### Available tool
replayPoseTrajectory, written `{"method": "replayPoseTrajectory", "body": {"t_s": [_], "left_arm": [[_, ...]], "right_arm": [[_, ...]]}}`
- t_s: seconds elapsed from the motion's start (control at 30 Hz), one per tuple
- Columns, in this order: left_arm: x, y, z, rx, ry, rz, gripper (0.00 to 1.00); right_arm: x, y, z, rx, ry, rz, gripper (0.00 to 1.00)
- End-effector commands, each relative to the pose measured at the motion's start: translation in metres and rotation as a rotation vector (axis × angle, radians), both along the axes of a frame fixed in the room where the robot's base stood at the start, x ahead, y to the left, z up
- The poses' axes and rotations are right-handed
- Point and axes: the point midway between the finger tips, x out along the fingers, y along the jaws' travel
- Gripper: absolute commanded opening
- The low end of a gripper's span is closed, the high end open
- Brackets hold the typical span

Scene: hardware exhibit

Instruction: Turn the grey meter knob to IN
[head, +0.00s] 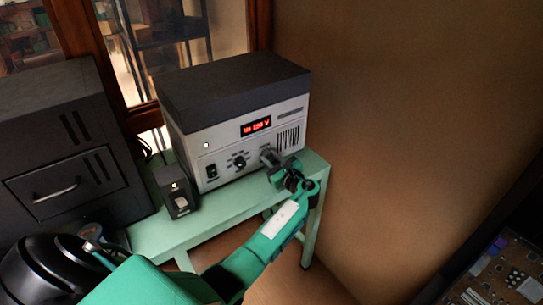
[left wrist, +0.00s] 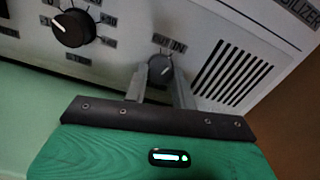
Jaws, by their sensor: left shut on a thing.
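The grey meter knob (left wrist: 160,67) sits on the pale front panel of the stabilizer (head: 222,150), a box with a dark top and a red lit display (head: 256,126). My left gripper (left wrist: 160,78) has its two fingers on either side of this knob and is shut on it. A label ending in IN shows just above the knob, partly blurred; I cannot tell exactly where its pointer stands. In the head view my left gripper (head: 272,160) is at the panel's lower right and hides the knob. My right gripper is not in view.
A larger black knob (left wrist: 73,27) with a white pointer and numbered marks is left of the grey knob. Vent slots (left wrist: 232,72) lie to its right. The stabilizer stands on a green table (head: 225,207) beside a small black switch box (head: 177,192) and a dark cabinet (head: 70,150).

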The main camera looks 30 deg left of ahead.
Motion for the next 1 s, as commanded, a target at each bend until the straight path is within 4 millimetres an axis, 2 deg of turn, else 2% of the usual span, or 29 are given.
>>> {"method": "replayPoseTrajectory", "body": {"t_s": [0.2,0.57,0.6,0.67,0.7,1.0], "left_arm": [[-0.0001,0.0001,0.0003,0.011,0.028,0.0,0.04],[0.0,0.0001,-0.0002,0.013,0.029,0.0,0.04],[0.0,0.0001,-0.0002,0.013,0.029,0.0,0.34],[0.0,0.0001,-0.0002,0.013,0.029,0.0,0.46],[0.0,0.0001,-0.0002,0.012,0.03,0.0,0.48],[-0.0007,-0.0022,-0.0006,0.012,0.029,-0.001,0.48]], "right_arm": [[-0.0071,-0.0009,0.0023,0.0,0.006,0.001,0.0],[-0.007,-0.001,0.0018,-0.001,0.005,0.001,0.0],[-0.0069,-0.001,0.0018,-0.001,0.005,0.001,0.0],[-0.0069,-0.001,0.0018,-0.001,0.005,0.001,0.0],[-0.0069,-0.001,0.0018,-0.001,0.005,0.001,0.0],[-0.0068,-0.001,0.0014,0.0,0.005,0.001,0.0]]}}
